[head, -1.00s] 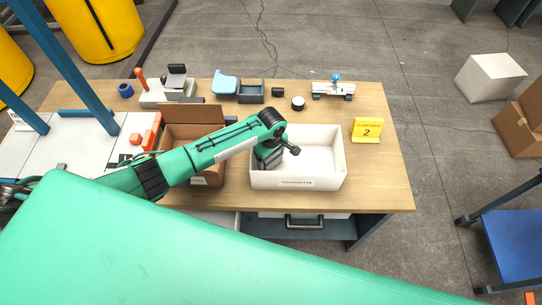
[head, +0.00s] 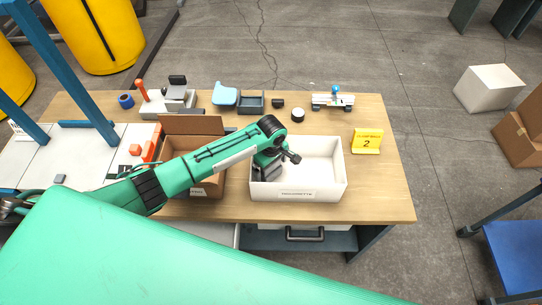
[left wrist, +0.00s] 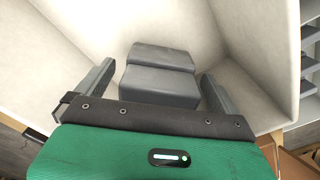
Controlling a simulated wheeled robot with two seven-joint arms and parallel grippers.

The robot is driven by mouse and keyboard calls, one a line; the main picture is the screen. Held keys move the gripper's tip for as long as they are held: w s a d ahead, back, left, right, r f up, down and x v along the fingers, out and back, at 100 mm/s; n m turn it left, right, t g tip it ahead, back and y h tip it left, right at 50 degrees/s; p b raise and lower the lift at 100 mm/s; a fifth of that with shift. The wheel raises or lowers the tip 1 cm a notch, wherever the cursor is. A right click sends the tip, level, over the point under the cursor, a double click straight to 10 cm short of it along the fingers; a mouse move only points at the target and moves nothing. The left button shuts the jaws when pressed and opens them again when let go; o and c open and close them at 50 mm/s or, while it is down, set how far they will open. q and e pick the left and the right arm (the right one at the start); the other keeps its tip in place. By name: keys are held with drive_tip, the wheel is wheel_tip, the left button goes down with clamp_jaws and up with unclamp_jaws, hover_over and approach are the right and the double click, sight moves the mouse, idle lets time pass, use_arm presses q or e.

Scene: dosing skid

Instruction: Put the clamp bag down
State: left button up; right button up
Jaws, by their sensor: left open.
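The clamp bag (left wrist: 157,80), a grey soft-looking block with a fold across it, lies on the floor of the white bin in the left wrist view. My left gripper (left wrist: 158,72) is open, with one finger on each side of the bag and pale gaps showing beside it. In the head view my left gripper (head: 268,171) reaches down into the left part of the white bin (head: 322,194). There its fingers and the bag are hard to tell apart. My right gripper is not in view.
A brown open carton (head: 208,190) stands left of the white bin. A yellow sign with a 2 (head: 367,142) stands to its right. Behind are a blue-grey holder (head: 250,102), a black-and-white puck (head: 298,115) and a small fixture (head: 333,101).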

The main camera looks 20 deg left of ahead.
use_arm(q)
wheel_tip(320, 180, up, 10)
drive_tip(key=shift+f+b, duration=0.25)
drive_tip(key=shift+b, duration=0.95)
drive_tip(key=shift+r, duration=0.5)
